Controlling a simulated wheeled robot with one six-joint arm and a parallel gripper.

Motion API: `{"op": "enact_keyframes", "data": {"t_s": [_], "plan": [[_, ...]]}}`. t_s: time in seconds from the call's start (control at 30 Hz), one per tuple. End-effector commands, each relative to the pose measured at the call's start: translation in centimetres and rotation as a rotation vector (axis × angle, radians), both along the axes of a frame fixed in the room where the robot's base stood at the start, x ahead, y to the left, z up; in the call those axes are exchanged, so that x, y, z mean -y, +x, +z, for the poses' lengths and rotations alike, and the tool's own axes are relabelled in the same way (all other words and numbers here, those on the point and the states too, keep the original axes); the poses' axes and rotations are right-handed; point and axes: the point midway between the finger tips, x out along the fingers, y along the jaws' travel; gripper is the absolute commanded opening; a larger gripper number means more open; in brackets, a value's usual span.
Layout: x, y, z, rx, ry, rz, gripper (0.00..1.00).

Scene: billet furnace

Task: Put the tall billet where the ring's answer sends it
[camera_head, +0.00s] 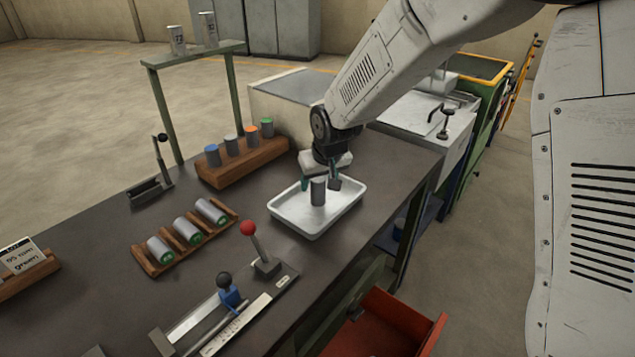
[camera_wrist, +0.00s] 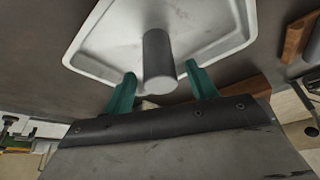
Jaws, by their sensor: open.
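In the wrist view the billet (camera_wrist: 158,65) stands between two teal fingers, with a gap visible on each side. My gripper (camera_head: 320,183) is open around or just beside the billet; I cannot tell how deep it sits between the fingers. The wrist view also shows the tray (camera_wrist: 92,50). I cannot clearly pick out a ring.
A wooden rack (camera_head: 250,165) holds several upright cylinders with coloured tops. Another rack (camera_head: 150,265) holds three lying cylinders with green ends. A card (camera_head: 22,255) seems to read "55 mm green". A red-knobbed lever (camera_head: 260,250) and blue slider (camera_head: 230,297) stand in front. A red drawer (camera_head: 385,325) is open.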

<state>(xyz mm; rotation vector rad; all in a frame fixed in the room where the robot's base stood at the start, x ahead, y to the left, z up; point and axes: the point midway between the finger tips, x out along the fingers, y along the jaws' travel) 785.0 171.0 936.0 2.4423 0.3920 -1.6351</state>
Motion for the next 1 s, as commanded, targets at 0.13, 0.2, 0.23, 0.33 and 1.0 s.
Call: {"op": "enact_keyframes", "data": {"t_s": [0.13, 0.2, 0.23, 0.33, 1.0], "plan": [[0.3, -1.0, 2.9, 0.006, 0.002, 0.0, 0.58], [0.5, -1.6, 4.4, 0.006, 0.002, 0.0, 0.58], [0.6, -1.8, 5.0, 0.006, 0.002, 0.0, 0.58], [0.9, -2.6, 6.9, 0.005, 0.002, 0.0, 0.58], [3.5, -5.8, 11.8, -0.011, -0.005, -0.025, 0.58]]}}
